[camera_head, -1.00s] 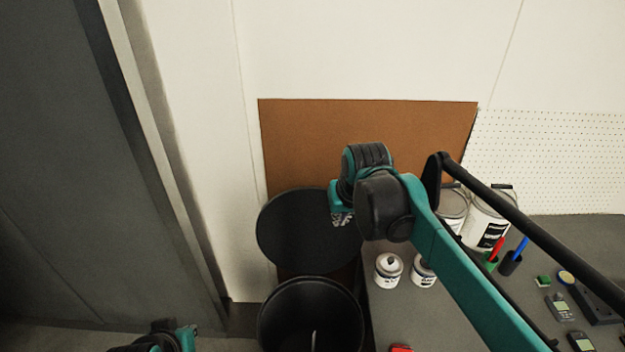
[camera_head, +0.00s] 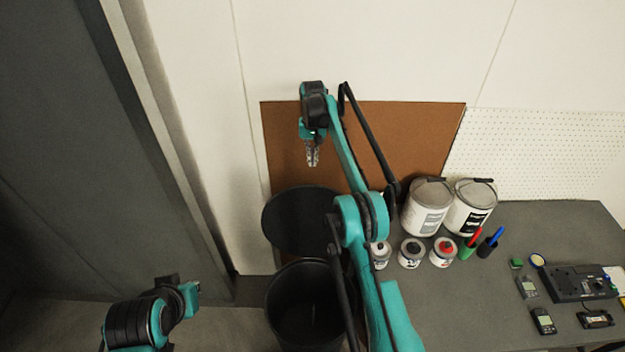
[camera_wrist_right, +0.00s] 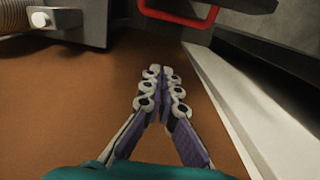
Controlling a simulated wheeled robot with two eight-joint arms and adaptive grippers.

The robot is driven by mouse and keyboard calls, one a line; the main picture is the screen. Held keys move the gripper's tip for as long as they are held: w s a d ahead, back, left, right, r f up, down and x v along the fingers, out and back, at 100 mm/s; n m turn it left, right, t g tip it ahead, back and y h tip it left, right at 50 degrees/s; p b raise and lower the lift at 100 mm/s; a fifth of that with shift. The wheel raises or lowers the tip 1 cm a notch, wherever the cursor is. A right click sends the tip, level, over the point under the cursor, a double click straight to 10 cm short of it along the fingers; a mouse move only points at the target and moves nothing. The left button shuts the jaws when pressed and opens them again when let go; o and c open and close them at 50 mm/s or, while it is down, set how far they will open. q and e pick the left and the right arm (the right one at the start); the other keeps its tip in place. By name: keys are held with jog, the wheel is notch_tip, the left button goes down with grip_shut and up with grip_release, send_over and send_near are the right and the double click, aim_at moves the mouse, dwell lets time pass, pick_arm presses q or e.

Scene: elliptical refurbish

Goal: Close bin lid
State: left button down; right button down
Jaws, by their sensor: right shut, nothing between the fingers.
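The black bin (camera_head: 303,308) stands on the floor left of the workbench, its round mouth open. Its round black lid (camera_head: 297,222) is raised at the back of the bin, tilted up in front of the brown board. My right gripper (camera_head: 313,164) points down just above the lid's upper edge in the head view, with a gap between them in the picture. It is shut and empty; its fingertips (camera_wrist_right: 162,72) meet in the right wrist view. My right arm covers part of the lid's and bin's right side.
The workbench (camera_head: 450,300) is to the right, with paint cans (camera_head: 427,208), small cans (camera_head: 411,253), pen holders and devices. A brown board (camera_head: 420,140) is against the wall behind. A red handle (camera_wrist_right: 180,14) shows in the wrist view. A grey panel (camera_head: 70,180) stands left.

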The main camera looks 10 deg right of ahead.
notch_tip(320, 180, down, 11)
jog(key=b, duration=0.3)
jog(key=shift+s+a+r, duration=0.15)
jog(key=shift+s+r, duration=0.15)
jog(key=shift+s, duration=0.35)
jog(key=shift+s+a+r, duration=0.1)
jog(key=shift+s+r, duration=0.25)
jog(key=shift+s, duration=0.35)
jog(key=shift+s+a+r, duration=0.15)
jog(key=shift+s+r, duration=0.15)
jog(key=shift+s, duration=0.35)
